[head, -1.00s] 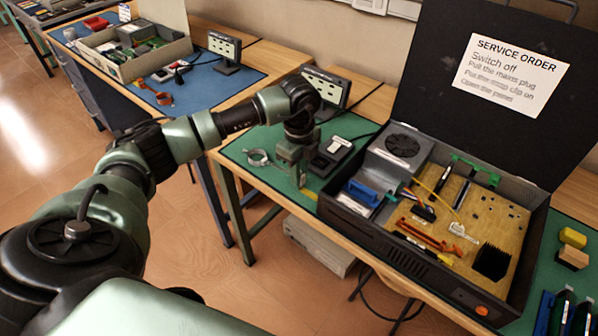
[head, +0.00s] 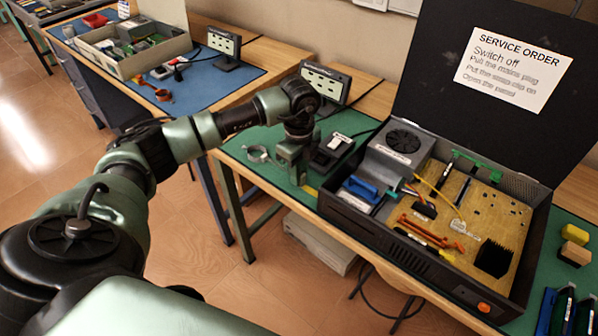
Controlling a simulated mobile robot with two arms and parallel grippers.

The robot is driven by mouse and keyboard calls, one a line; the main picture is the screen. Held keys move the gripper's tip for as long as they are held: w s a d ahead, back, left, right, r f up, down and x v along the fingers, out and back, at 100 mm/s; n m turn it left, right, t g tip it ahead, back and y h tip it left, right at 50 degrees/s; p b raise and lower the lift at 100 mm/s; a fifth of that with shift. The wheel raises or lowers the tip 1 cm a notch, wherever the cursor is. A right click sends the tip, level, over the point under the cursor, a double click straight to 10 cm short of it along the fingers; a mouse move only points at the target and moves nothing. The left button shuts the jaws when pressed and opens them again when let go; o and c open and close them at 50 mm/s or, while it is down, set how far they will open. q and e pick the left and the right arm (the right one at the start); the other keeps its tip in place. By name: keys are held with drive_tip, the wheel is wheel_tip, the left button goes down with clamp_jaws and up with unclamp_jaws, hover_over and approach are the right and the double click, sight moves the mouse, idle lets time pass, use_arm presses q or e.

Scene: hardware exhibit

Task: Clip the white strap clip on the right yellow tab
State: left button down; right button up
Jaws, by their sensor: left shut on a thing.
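My left gripper (head: 295,172) points down over the front left part of the green mat, left of the open case. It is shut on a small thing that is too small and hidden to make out. I cannot clearly pick out the white strap clip. A pale grey ring-shaped strap (head: 258,154) lies on the mat just left of the gripper. A small yellow tab (head: 310,191) shows at the mat's front edge, slightly right of and below the fingers. Another yellow piece (head: 446,256) is at the case's front edge. My right gripper is not in view.
The open grey case (head: 400,250) with parts inside stands right of the gripper. A black switch box (head: 325,158) with a white label is close behind the gripper. A small display (head: 328,82) stands behind it.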

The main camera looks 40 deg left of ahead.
use_arm(q)
drive_tip(key=shift+f, duration=0.15)
drive_tip(key=c, duration=1.3)
unclamp_jaws()
drive_tip(key=shift+o, duration=0.2)
drive_tip(key=o, duration=0.3)
drive_tip(key=shift+r+p, duration=0.55)
drive_tip(key=shift+r, duration=0.15)
drive_tip(key=shift+r+p, duration=2.25)
drive_tip(key=shift+r, duration=0.7)
